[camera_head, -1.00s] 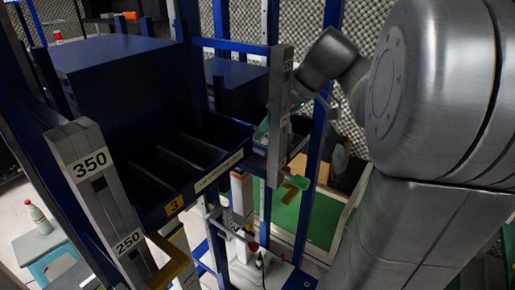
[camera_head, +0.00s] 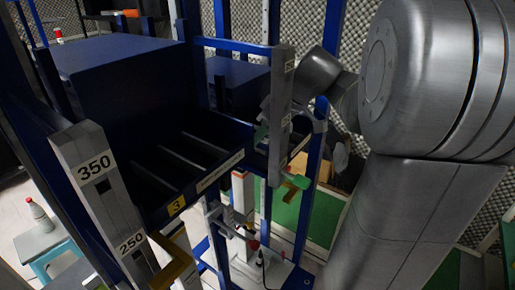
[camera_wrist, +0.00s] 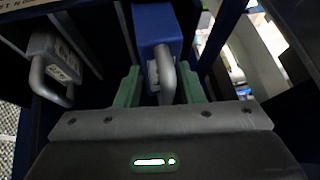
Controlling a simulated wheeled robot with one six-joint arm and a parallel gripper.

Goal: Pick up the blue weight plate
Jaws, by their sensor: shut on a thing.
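The blue weight plate (camera_wrist: 155,25) is at the top middle of the wrist view, a blue block with a grey metal handle and a pale label. My gripper (camera_wrist: 159,80) has its two green fingers on either side of the handle and is shut on the plate. The plate appears to be still among the rack's slots; its lower part is hidden. In the head view my gripper (camera_head: 262,134) is mostly hidden behind a grey post, and I cannot make out the plate there.
A grey weight (camera_wrist: 55,62) with a handle sits left of the plate. The blue slotted rack (camera_head: 150,205) and grey posts marked 350 (camera_head: 88,165) and 250 crowd the space. A small teal table (camera_head: 45,246) stands at the lower left.

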